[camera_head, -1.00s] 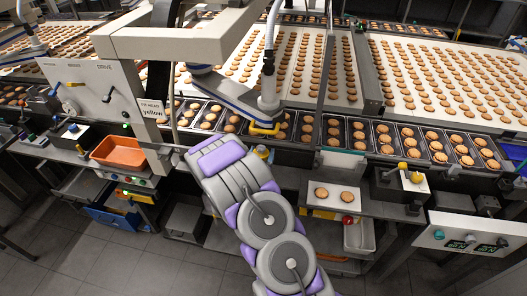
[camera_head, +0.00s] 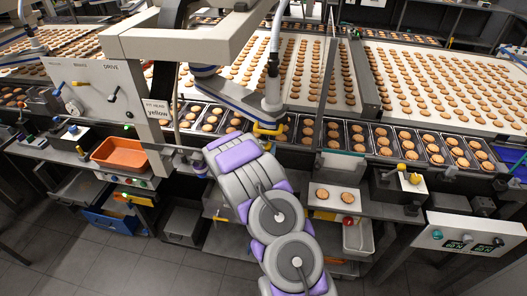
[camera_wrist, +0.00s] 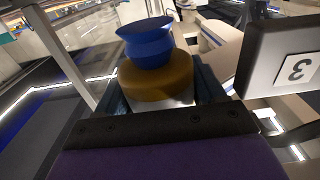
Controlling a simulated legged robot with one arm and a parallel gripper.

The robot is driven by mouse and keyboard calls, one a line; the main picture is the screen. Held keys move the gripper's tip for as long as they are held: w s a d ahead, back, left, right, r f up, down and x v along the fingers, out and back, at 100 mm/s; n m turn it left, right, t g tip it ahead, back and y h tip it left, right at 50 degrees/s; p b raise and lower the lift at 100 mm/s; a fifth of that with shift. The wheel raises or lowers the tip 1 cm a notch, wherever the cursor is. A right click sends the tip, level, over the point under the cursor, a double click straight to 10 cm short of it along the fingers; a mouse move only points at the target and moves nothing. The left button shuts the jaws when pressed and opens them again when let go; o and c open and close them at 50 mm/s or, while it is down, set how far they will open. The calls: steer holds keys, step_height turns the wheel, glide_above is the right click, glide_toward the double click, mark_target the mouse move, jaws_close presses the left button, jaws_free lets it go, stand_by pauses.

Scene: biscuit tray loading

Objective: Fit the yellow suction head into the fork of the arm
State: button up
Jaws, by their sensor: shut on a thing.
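In the wrist view my gripper (camera_wrist: 162,98) is shut on the yellow suction head (camera_wrist: 155,80), a dull yellow disc with a flared blue cup (camera_wrist: 147,43) on top. It looks upright between the dark jaws. In the head view my gripper's body hides most of it. The white and blue pick arm (camera_head: 240,98) hangs over the near edge of the biscuit line. A yellow piece (camera_head: 268,130) shows at its lower end, just beyond my gripper. I cannot tell whether the head touches the fork.
A white panel marked 3 (camera_wrist: 285,65) is close on the right in the wrist view. A sign reading yellow (camera_head: 156,108) is on the machine post. An orange bin (camera_head: 120,153) is at left.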

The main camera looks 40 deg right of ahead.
mark_target(270, 144)
steer(key=d, duration=0.3)
steer(key=shift+w+d+f, duration=0.2)
steer(key=shift+d+f, duration=0.1)
steer(key=shift+d, duration=0.05)
steer(key=shift+c, duration=0.5)
steer(key=shift+d, duration=0.15)
steer(key=shift+c, duration=0.7)
steer(key=shift+a+r, duration=0.2)
steer(key=shift+a, duration=0.85)
steer(key=shift+s+d+g+y, duration=0.2)
steer(key=shift+d+g+y, duration=0.15)
steer(key=shift+g+y, duration=0.05)
steer(key=shift+d+f, duration=0.1)
steer(key=shift+d, duration=0.05)
steer(key=shift+w+a, duration=0.2)
steer(key=shift+w, duration=0.05)
steer(key=shift+r+x, duration=0.2)
steer(key=shift+x, duration=2.75)
